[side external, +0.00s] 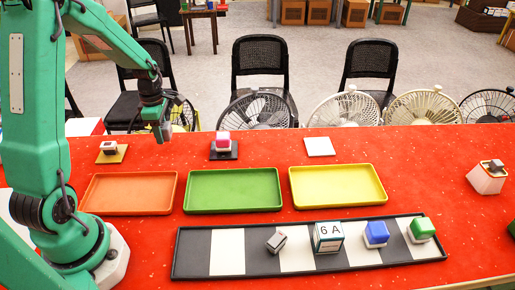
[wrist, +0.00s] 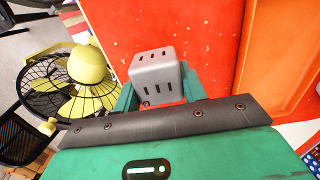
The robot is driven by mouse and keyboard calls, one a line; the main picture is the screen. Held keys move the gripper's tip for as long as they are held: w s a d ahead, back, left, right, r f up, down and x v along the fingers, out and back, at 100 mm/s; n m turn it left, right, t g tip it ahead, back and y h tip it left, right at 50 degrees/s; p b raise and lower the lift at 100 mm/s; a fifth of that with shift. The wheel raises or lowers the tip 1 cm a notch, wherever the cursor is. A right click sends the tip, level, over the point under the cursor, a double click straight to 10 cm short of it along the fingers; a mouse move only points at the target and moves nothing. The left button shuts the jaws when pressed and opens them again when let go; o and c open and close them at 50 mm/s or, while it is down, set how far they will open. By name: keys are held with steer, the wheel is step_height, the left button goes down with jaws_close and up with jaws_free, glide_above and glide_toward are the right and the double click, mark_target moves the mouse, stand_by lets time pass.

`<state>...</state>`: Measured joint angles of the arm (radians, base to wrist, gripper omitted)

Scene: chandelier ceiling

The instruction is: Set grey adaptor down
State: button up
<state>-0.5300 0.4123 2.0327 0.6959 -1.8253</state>
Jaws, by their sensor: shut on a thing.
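The grey adaptor (wrist: 155,72), a pale block with dark slots on its faces, sits between the green fingers of my gripper (wrist: 157,92) in the wrist view. My gripper (side external: 161,131) is shut on it. In the side view it is held above the back edge of the red table (side external: 270,150), between the pad at the left and the black pad. The adaptor is small there and partly hidden by the fingers. The wrist view shows red tabletop beyond the adaptor, with an orange tray (wrist: 270,60) to its right.
Orange (side external: 130,205), green (side external: 235,205) and yellow (side external: 338,200) trays lie mid-table. A black-and-white strip (side external: 228,255) in front bears several blocks. Behind, an orange-yellow pad (side external: 118,158) and black pad (side external: 218,156) bear objects; a white pad (side external: 320,147) is bare. Fans (side external: 258,112) stand beyond.

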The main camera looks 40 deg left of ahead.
steer(key=shift+f, duration=2)
steer(key=shift+f, duration=0.15)
steer(key=o, duration=1)
step_height(320, 180, up, 12)
steer(key=shift+r, duration=0.2)
